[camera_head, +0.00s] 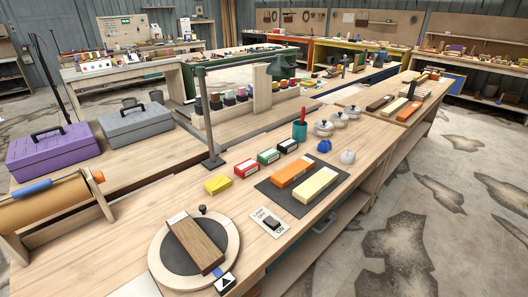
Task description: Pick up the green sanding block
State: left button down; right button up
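The green sanding block (268,156) lies on the wooden workbench in a diagonal row of small blocks. It has a pale label on its side. The red block (247,169) is just to its left and nearer, and the black block (288,145) is just to its right and farther. The yellow block (217,185) is at the near left end of the row. Neither of my grippers shows in the head view.
A dark mat (273,193) with orange and cream bars lies in front of the row. A green cup (299,131) with a red tool stands behind it. A lamp post (210,125) rises at the left. A round turntable (232,243) holds a wood block.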

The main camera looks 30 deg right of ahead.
aim_at(271, 155)
jog(key=l+u, duration=0.2)
jog(key=l, duration=0.35)
jog(key=k+l+u, duration=0.1)
jog(key=l+u, duration=0.15)
jog(key=l, duration=0.3)
jog(key=k+l+u, duration=0.2)
jog(key=l, duration=0.35)
jog(key=k+l+u, duration=0.2)
jog(key=l, duration=0.35)
jog(key=k+l+u, duration=0.1)
jog(key=l+u, duration=0.15)
jog(key=l, duration=0.25)
jog(key=k+l+u, duration=0.2)
jog(key=l, duration=0.25)
jog(key=k+l+u, duration=0.2)
jog(key=l, duration=0.2)
jog(key=k+l+u, duration=0.25)
jog(key=k+l, duration=0.1)
jog(key=l, duration=0.05)
